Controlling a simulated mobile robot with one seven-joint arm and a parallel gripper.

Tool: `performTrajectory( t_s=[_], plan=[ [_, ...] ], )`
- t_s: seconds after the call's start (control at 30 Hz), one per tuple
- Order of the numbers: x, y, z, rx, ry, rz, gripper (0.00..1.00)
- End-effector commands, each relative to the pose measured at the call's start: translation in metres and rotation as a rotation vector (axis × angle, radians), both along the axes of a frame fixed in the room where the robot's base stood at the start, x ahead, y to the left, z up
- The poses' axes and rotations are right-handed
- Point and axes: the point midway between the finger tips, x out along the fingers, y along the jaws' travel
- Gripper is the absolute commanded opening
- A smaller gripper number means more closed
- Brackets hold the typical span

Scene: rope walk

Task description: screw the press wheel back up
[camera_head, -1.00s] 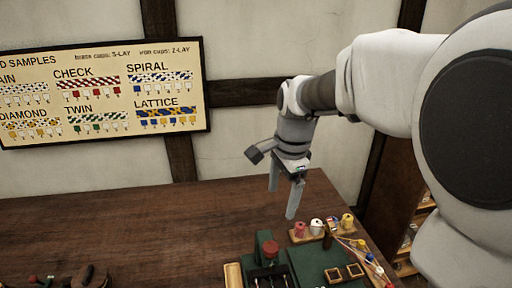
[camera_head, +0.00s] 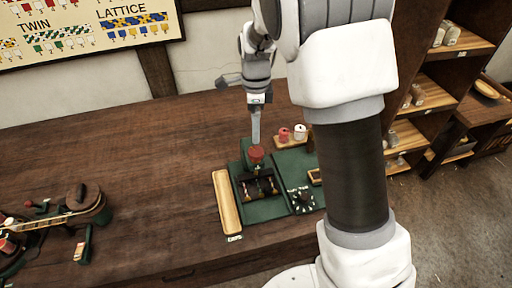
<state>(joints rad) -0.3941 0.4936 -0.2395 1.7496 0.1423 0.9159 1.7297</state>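The press (camera_head: 258,186) is a small dark device on a green base on the wooden table. A round red wheel (camera_head: 256,153) tops it at the back, in front of a green upright. My gripper (camera_head: 256,142) points down with its tip at or just above the wheel in the picture. I see the fingers edge-on as one grey strip, so the gap between them is hidden. I cannot tell whether they touch the wheel.
A long wooden tray (camera_head: 227,202) lies left of the press. A dial (camera_head: 303,200) sits to its right. Red and white spools (camera_head: 291,133) stand behind. My arm covers the table's right part. Another device (camera_head: 75,212) stands at the far left; the table between is clear.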

Motion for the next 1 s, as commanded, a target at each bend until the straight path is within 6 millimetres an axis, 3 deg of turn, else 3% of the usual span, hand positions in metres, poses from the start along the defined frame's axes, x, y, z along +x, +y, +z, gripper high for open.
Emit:
performTrajectory(
  t_s=[0.2, 0.43, 0.6, 0.9, 1.0],
  plan=[
    [-0.001, -0.001, -0.050, -0.002, 0.004, 0.001, 0.91],
    [-0.001, 0.000, -0.086, 0.000, 0.002, 0.001, 0.91],
    [0.000, 0.000, -0.098, 0.000, 0.000, 0.000, 0.91],
    [0.000, 0.000, -0.099, 0.000, -0.001, 0.001, 0.91],
    [0.000, 0.000, -0.099, 0.000, -0.001, 0.001, 0.73]
  ],
)
